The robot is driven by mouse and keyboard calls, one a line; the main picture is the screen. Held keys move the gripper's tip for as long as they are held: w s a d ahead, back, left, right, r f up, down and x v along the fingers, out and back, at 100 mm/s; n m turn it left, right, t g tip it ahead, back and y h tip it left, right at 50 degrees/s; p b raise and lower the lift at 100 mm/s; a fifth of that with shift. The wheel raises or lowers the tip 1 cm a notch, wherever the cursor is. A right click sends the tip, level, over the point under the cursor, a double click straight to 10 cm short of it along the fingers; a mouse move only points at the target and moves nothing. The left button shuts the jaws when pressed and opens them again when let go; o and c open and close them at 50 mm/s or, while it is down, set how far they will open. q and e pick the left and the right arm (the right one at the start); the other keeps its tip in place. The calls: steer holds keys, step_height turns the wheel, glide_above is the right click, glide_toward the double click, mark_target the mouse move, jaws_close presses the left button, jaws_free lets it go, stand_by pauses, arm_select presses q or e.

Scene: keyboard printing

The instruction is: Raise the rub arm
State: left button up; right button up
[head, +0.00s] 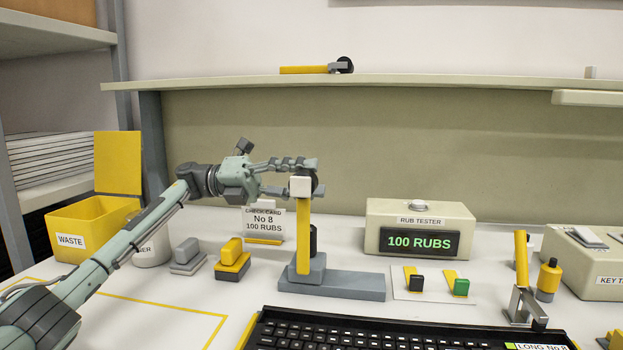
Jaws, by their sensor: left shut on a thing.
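The rub arm (302,228) is a yellow bar standing upright on a grey stepped base (335,284). A white block and a dark round part are at its top. My left gripper (312,177) reaches in from the left and is shut on the top of the rub arm, one finger above and one below. The fingers hide part of the dark round part. The rub tester (421,214) is a beige box behind and to the right, with a display reading 100 RUBS. My right gripper is not in view.
A black keyboard (400,332) lies in front. A check card (264,225) stands behind the base. Two small grey and yellow blocks (232,262) sit to the left. A yellow waste bin (90,225) is at far left. Colored swabs or keys on a white plate (436,296) lie right of the base.

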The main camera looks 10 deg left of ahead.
arm_select(q)
steer(key=a+f, duration=0.1)
steer(key=a, duration=1)
steer(key=shift+w, duration=0.35)
steer(key=shift+a, duration=0.1)
